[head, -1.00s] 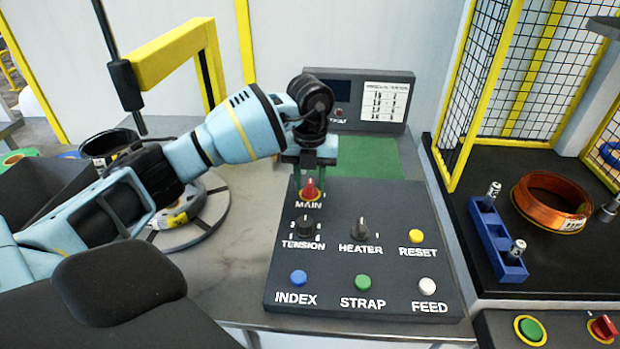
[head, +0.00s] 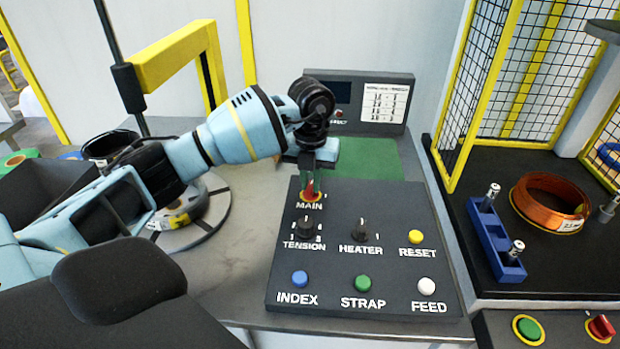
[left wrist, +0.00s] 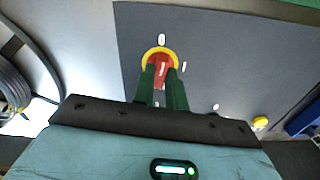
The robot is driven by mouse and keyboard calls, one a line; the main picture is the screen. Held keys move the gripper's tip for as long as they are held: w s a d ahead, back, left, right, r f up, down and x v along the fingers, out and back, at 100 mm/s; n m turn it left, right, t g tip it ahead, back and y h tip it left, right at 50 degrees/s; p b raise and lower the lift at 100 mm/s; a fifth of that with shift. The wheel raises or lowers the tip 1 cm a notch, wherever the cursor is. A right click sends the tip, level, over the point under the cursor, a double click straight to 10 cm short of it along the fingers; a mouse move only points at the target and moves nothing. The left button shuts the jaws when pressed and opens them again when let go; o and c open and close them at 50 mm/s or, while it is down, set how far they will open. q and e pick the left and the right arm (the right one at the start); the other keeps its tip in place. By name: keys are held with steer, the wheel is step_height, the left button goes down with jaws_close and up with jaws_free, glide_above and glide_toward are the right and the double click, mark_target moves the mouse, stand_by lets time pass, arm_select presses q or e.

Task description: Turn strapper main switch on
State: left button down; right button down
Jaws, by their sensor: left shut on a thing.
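The main switch (head: 309,193) is a red knob on a yellow ring, at the top left of the dark control panel (head: 390,262), above the word MAIN. In the left wrist view the red knob (left wrist: 160,68) sits between the green fingers, its yellow ring showing around the far side. My left gripper (head: 311,184) points down at the switch and is shut on the knob. In the left wrist view a white pointer line shows on the knob, with white marks above and to the right of the ring. My right gripper is not in view.
The panel also bears the tension knob (head: 305,229), heater knob (head: 363,230), and reset (head: 415,237), index (head: 299,279), strap (head: 363,284) and feed (head: 427,286) buttons. A display box (head: 358,98) stands behind. A copper coil (head: 550,201) and blue holder (head: 495,240) are at the right.

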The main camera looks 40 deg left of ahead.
arm_select(q)
steer(key=m+p, duration=0.1)
steer(key=m, duration=0.2)
steer(key=shift+r+m, duration=0.1)
steer(key=shift+m, duration=0.2)
steer(key=m, duration=0.4)
steer(key=shift+m, duration=0.3)
steer(key=m, duration=0.5)
steer(key=shift+m, duration=1.4)
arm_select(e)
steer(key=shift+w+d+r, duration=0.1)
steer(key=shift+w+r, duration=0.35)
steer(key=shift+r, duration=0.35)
arm_select(q)
steer(key=shift+m, duration=0.3)
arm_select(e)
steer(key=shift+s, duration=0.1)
arm_select(q)
steer(key=c, duration=1.4)
jaws_free()
steer(key=shift+c, duration=0.2)
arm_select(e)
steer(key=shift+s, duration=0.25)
